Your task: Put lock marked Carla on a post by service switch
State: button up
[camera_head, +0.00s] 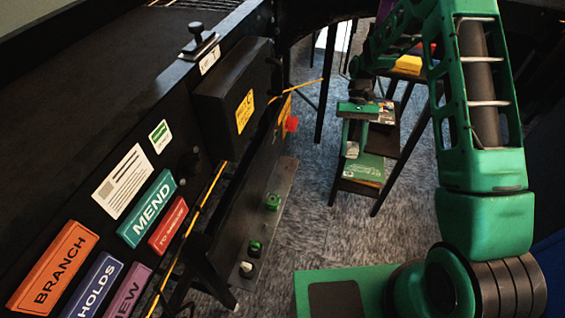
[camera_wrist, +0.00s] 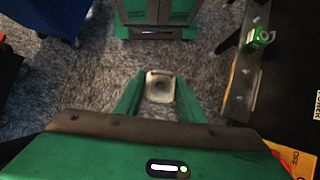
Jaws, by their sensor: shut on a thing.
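My gripper (camera_head: 355,136) hangs in the middle of the head view, right of the dark machine. It is shut on a small pale lock-like thing (camera_head: 352,151). In the wrist view, my gripper (camera_wrist: 160,98) has its green fingers on both sides of this pale lock-like thing (camera_wrist: 160,86); no name is legible on it. A metal rail (camera_head: 262,235) along the machine's lower side bears green lock-like pieces (camera_head: 272,201) and a white knob (camera_head: 246,268). A red knob (camera_head: 291,124), possibly the service switch, sits above the rail's far end. Its lettering is unreadable.
A black box (camera_head: 235,95) with a yellow label juts from the machine side. Labelled blocks, including BRANCH (camera_head: 54,268) and MEND (camera_head: 147,208), line the panel. A dark step stand (camera_head: 360,187) is behind my gripper. Carpet lies between.

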jog(key=s+a+f+m+t+y, duration=0.2)
jog(key=a+f+m+t+y, duration=0.15)
jog(key=a+m, duration=0.7)
jog(key=s+a+r+m+t, duration=0.1)
jog(key=a+m, duration=0.2)
jog(key=a, duration=0.1)
jog(key=s+a+m+t+y, duration=0.1)
jog(key=a+m+t, duration=0.1)
jog(key=a, duration=0.3)
jog(key=s+a+r+m+t, duration=0.1)
jog(key=a+m+t, duration=0.1)
jog(key=a+m, duration=0.2)
jog(key=shift+s+a+r+m+y, duration=0.1)
jog(key=shift+a+r+m+y, duration=0.15)
jog(key=shift+r+m+y, duration=0.1)
jog(key=shift+f, duration=2.1)
jog(key=shift+f, duration=0.3)
jog(key=shift+f, duration=1.4)
